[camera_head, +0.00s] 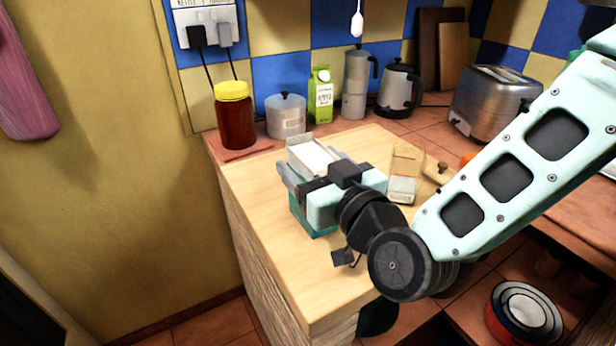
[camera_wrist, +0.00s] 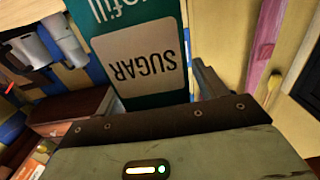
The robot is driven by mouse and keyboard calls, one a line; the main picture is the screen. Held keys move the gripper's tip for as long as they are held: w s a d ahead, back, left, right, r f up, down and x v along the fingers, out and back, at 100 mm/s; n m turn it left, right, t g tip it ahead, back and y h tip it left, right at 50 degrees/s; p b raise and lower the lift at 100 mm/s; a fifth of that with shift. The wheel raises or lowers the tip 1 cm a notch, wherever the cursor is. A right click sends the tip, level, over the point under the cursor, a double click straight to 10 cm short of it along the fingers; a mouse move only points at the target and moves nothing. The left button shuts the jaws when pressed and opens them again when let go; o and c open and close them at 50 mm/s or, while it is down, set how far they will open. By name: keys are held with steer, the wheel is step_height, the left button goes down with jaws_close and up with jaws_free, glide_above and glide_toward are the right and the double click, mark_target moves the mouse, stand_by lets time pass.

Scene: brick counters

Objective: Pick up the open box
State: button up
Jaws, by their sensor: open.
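The open box (camera_head: 312,156) stands on the wooden counter top, with its pale open top showing and teal sides below. In the wrist view it is a teal carton (camera_wrist: 145,50) with a beige SUGAR label, upside down in that picture and close up. My gripper (camera_head: 306,172) is open at the box, with a grey finger along its left side in the head view. In the wrist view a finger (camera_wrist: 208,80) shows just right of the carton. My gripper hides part of the box's front, and I cannot tell whether the fingers touch it.
The counter's front left is clear.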

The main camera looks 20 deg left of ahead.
steer(key=c, duration=1.3)
steer(key=shift+c, duration=0.2)
step_height(320, 180, up, 10)
steer(key=shift+r+p, duration=0.1)
steer(key=shift+p, duration=0.35)
